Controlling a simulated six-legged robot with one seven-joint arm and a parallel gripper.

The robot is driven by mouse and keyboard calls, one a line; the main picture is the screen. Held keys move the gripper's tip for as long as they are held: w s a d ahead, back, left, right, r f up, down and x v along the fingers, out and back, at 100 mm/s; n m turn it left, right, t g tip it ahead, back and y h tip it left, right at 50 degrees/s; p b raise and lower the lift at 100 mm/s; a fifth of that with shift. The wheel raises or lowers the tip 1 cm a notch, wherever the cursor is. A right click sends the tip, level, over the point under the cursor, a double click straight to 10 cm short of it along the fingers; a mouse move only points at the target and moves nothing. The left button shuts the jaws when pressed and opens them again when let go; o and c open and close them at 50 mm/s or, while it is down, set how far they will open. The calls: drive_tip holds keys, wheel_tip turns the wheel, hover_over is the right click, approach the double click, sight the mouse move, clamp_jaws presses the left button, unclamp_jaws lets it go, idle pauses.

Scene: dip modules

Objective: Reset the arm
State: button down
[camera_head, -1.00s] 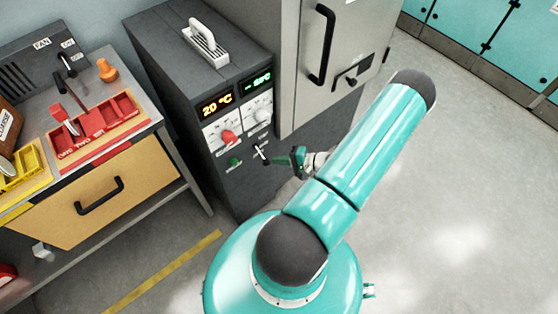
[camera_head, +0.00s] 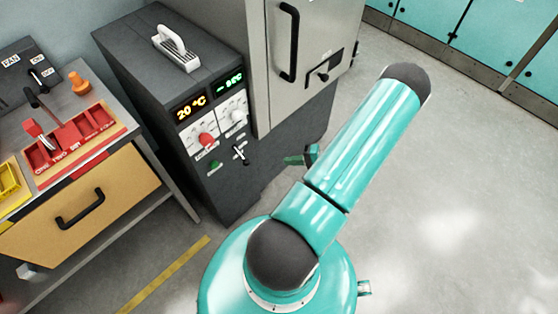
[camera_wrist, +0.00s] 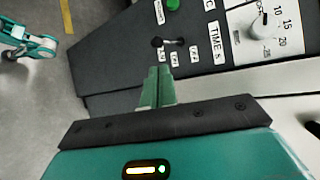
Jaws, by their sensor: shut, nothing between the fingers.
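My gripper (camera_wrist: 157,80) is shut with nothing between its green fingers, in front of the dark control cabinet in the wrist view. In the head view my gripper (camera_head: 303,157) shows partly beside my teal arm, to the right of the cabinet's small lever switch (camera_head: 240,153) and apart from it. The rest of the wrist is hidden behind my arm. In the wrist view the lever switch (camera_wrist: 168,42) is beyond the fingertips, near a green button (camera_wrist: 173,4) and a TIME dial (camera_wrist: 262,27).
The dark cabinet (camera_head: 150,85) has displays, a red knob (camera_head: 206,139) and a pale handle on top. A grey door with a black handle (camera_head: 289,42) adjoins it. A workbench with a yellow drawer (camera_head: 85,205) stands left. Floor at right is clear.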

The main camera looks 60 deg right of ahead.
drive_tip(key=shift+s+d+r, duration=0.1)
drive_tip(key=shift+s+d, duration=0.15)
drive_tip(key=shift+s, duration=0.4)
drive_tip(key=shift+r, duration=0.1)
drive_tip(key=w+a+r+n+g+y, duration=0.1)
drive_tip(key=w+a+r+n+g, duration=0.55)
drive_tip(key=r, duration=0.55)
drive_tip(key=w+a+r+n+g+y, duration=0.1)
drive_tip(key=w+a+r+n+g, duration=0.2)
drive_tip(key=w+a+r+g, duration=0.6)
drive_tip(key=s+a+r+n+t+h, duration=0.1)
drive_tip(key=a+r+n+t+h, duration=0.2)
drive_tip(key=a+r, duration=0.8)
drive_tip(key=s+a+r+n+t+h, duration=0.2)
drive_tip(key=a+r+n+t+h, duration=0.1)
drive_tip(key=a+r, duration=0.7)
wheel_tip(320, 180, up, 2)
drive_tip(key=shift+a+r+n+t+h, duration=0.25)
drive_tip(key=shift+a+n+t+h, duration=0.1)
drive_tip(key=shift+n+t, duration=0.3)
drive_tip(key=shift+d, duration=0.15)
